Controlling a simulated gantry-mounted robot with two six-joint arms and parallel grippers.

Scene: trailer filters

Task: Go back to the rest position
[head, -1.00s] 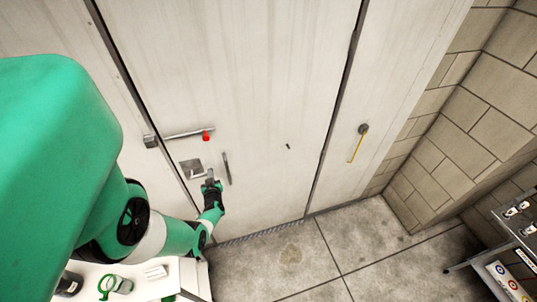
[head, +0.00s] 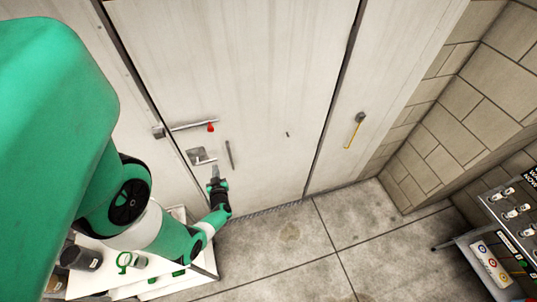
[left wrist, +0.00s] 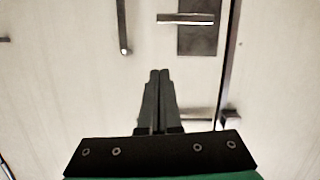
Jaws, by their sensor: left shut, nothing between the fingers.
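My left gripper (head: 216,174) is in front of the white door (head: 250,80), just below the grey latch plate (head: 197,155). In the left wrist view its two fingers (left wrist: 159,76) are together, with nothing between them. The latch plate, with its light lever, shows there too (left wrist: 197,36), up and to the right of the fingertips. The fingers look apart from the plate, but the gap is hard to judge. My right gripper is not in view.
A bar with a red end (head: 210,126) and a vertical handle (head: 229,155) sit on the door. A white cart (head: 205,262) holding a dark jar (head: 82,258) and a green ring-shaped item (head: 125,261) stands below my arm. A rack (head: 510,215) stands at right. The floor between is clear.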

